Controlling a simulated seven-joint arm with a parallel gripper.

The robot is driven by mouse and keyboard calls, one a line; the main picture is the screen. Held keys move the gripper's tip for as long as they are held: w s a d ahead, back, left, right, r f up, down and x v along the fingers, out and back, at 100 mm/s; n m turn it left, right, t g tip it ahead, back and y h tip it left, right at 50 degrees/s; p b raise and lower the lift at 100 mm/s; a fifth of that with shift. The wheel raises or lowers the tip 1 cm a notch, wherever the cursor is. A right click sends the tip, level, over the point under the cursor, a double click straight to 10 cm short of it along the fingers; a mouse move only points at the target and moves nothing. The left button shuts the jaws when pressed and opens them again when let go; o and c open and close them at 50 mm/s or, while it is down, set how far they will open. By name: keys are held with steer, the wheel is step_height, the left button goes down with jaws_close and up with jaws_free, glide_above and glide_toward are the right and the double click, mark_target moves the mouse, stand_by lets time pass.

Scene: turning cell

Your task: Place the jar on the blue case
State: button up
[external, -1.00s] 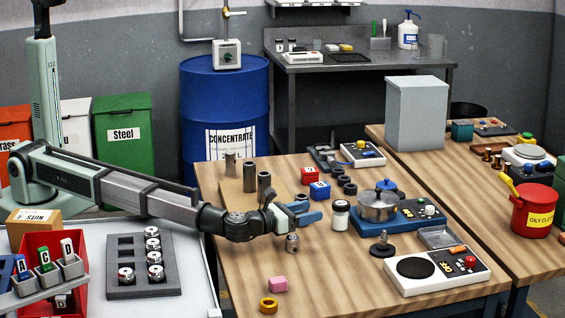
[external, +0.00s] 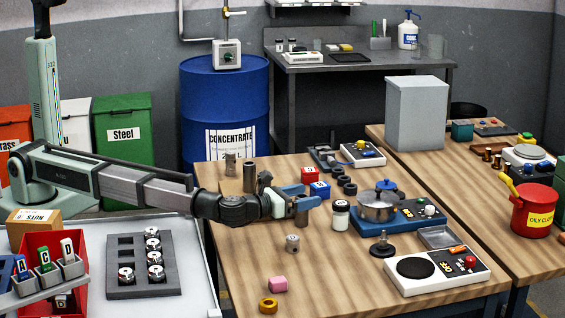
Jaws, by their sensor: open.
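The jar (external: 340,219) is a small upright jar with a dark lid and a pale body. It stands on the wooden table, just left of the pot. The blue case (external: 319,191) is a small blue box with a white label. It sits on the table behind the jar, beside a similar red box.
The red box (external: 309,175) stands close to the blue case. A steel pot (external: 378,206) on a blue hotplate is just right of the jar. The table's front middle is mostly clear.

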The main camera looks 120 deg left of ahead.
mark_target(339, 203)
steer(key=a+r+n+g+h, duration=0.15)
steer(key=r+n+h, duration=0.35)
steer(key=n, duration=1.1)
steer(key=a+r+n+g+h, duration=0.1)
steer(key=a+r+n+h, duration=0.3)
steer(key=n, duration=1.2)
steer(key=w+f, duration=0.1)
steer(key=f, duration=0.2)
steer(key=w+a+f, duration=0.1)
steer(key=f, duration=0.2)
steer(key=w+a+f, duration=0.1)
steer(key=f, duration=0.3)
steer(key=shift+w+a, duration=0.15)
steer(key=shift+w, duration=0.05)
steer(key=shift+x, duration=3.05)
steer(key=shift+s+f, duration=0.1)
steer(key=shift+s, duration=0.1)
